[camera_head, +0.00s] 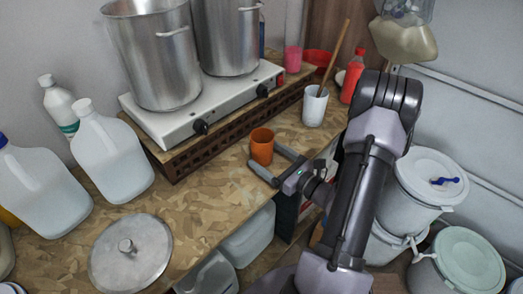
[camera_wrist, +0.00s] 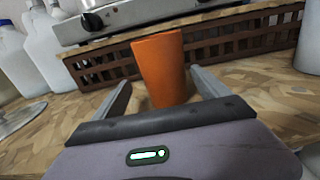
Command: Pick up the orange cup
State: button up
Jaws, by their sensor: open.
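The orange cup (camera_head: 262,146) stands upright on the wooden counter, in front of the stove's slatted base. In the wrist view the cup (camera_wrist: 161,68) is ahead and stands in the gap between the fingers, toward or just beyond their tips. My gripper (camera_head: 268,161) is open, with one finger on either side of the cup's near side. In the wrist view my gripper (camera_wrist: 158,88) shows clear space between each finger and the cup. The foot of the cup is visible on the counter. Nothing is held.
A white cup (camera_head: 314,107) with a wooden stick stands to the right, near a red bottle (camera_head: 353,78). Behind is a two-burner stove (camera_head: 190,125) with large pots. White jugs (camera_head: 112,155) and a metal lid (camera_head: 131,258) are at left. Counter left of the orange cup is clear.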

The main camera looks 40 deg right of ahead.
jog(key=w+b, duration=0.1)
jog(key=w, duration=0.5)
jog(key=shift+w+d, duration=0.1)
jog(key=shift+w, duration=0.2)
jog(key=c, duration=1.5)
